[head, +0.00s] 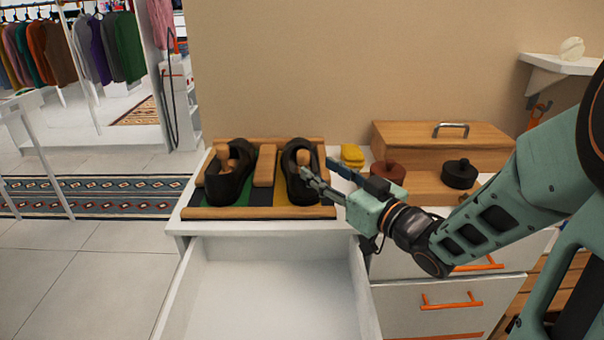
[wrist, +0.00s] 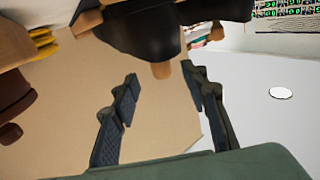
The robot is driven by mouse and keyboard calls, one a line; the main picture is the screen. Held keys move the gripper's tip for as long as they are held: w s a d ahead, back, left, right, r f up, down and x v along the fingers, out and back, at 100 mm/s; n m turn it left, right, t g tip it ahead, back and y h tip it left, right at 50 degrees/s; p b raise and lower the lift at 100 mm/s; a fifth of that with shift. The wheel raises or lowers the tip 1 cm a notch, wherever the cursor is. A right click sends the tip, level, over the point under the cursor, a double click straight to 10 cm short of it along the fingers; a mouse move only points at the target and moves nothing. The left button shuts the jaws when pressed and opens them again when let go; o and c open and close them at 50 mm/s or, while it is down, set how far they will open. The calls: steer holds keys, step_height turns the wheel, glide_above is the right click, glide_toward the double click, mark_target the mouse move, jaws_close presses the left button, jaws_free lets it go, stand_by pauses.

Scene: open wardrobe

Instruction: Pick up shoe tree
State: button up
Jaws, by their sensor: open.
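Two dark shoes stand on a wooden-edged rack with coloured stripes (head: 262,213). The left shoe (head: 240,180) has a wooden shoe tree (head: 221,152) showing in its opening. The right shoe (head: 293,185) holds another wooden shoe tree (head: 303,158), partly hidden inside it. My gripper (head: 318,168) is open at the right edge of the right shoe. In the wrist view, the dark shoe (wrist: 140,28) is ahead, and a rounded wooden end (wrist: 162,70) shows between the open fingertips of my gripper (wrist: 162,79). I cannot tell whether they touch it.
A wooden block (head: 265,166) lies between the shoes. Yellow folded items (head: 352,156), a reddish-brown round container (head: 385,172), a black one (head: 459,173) and a wooden box (head: 440,146) stand to the right. An open empty drawer (head: 270,290) juts out below.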

mark_target(308, 161)
steer(key=b+x, duration=0.2)
steer(key=x, duration=0.5)
steer(key=shift+f, duration=0.1)
jaws_close()
stand_by(0.3)
